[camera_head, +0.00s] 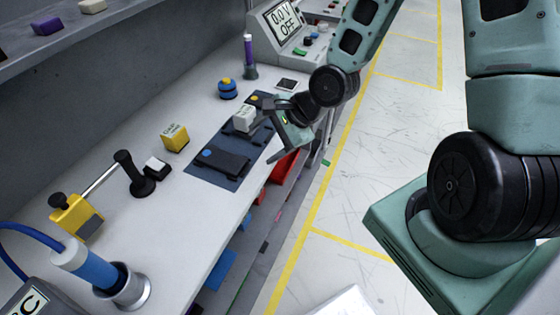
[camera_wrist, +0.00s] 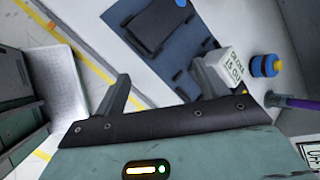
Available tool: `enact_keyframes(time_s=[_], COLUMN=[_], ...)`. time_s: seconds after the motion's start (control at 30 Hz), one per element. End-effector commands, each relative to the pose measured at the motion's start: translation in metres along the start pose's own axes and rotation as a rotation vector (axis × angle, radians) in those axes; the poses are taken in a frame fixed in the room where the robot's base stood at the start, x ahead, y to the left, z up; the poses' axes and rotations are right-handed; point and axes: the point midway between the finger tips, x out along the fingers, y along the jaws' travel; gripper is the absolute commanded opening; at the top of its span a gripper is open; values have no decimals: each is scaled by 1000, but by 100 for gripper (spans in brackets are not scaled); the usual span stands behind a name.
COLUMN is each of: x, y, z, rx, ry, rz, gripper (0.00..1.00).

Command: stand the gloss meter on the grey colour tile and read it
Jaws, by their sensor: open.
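My gripper (camera_head: 277,131) is open and empty at the bench's front edge. In the wrist view its fingers (camera_wrist: 160,75) are spread wide, with bare bench and mat beyond them. A small dark grey, pale-edged square (camera_head: 287,84) lies flat farther back; it may be the grey colour tile, but I cannot be sure.
A yellow lettered box (camera_head: 175,138), a black-handled tool (camera_head: 135,172) and a blue knob (camera_head: 227,89) stand nearby.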

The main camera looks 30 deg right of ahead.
Motion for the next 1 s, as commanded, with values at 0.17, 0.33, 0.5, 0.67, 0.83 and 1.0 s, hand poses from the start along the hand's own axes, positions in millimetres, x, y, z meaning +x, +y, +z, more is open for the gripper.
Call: enact_keyframes(time_s=[0.17, 0.33, 0.5, 0.67, 0.83, 1.0], x=[-24, -65, -110, -138, -147, -147], y=[24, 48, 78, 100, 107, 107], z=[43, 91, 136, 160, 166, 166], rx=[-679, -1249, -1694, -1929, -2000, -1999], ry=[96, 53, -99, -235, -286, -286], rz=[265, 490, 640, 697, 712, 713], gripper=[72, 72, 72, 72, 72, 72])
